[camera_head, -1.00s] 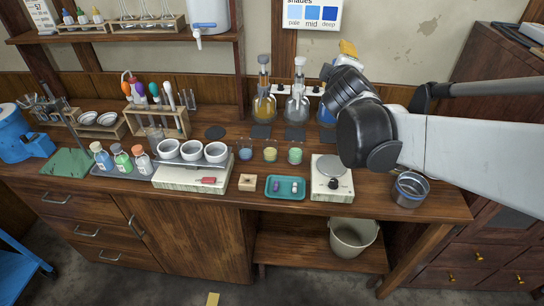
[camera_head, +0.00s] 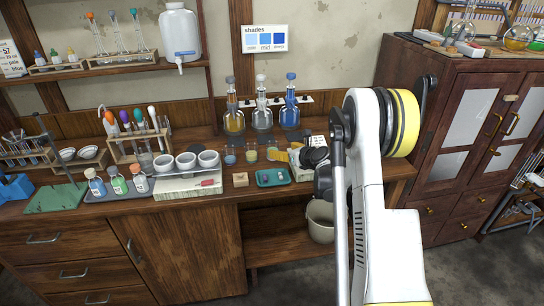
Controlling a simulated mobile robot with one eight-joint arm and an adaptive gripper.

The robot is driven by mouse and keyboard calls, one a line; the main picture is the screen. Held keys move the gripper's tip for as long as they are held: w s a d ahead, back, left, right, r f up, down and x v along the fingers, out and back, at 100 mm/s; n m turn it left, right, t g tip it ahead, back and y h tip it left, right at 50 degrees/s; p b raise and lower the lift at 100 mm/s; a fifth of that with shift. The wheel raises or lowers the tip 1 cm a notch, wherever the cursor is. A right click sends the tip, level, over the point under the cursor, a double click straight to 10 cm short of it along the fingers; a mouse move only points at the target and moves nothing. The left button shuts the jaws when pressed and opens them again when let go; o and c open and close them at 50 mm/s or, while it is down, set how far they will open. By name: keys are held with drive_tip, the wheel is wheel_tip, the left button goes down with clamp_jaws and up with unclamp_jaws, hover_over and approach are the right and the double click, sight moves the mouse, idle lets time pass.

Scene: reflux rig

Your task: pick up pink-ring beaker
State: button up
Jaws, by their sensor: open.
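A pink ring cannot be made out on any beaker at this size. Contact with the nearest beaker cannot be told.
Three stoppered flasks, including a blue one (camera_head: 290,115), stand behind. White mortars (camera_head: 186,163) stand left. A bucket (camera_head: 321,228) sits below.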

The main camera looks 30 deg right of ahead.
drive_tip(key=b+x, duration=0.3)
drive_tip(key=x, duration=0.6)
drive_tip(key=shift+r, duration=0.15)
drive_tip(key=c, duration=1.3)
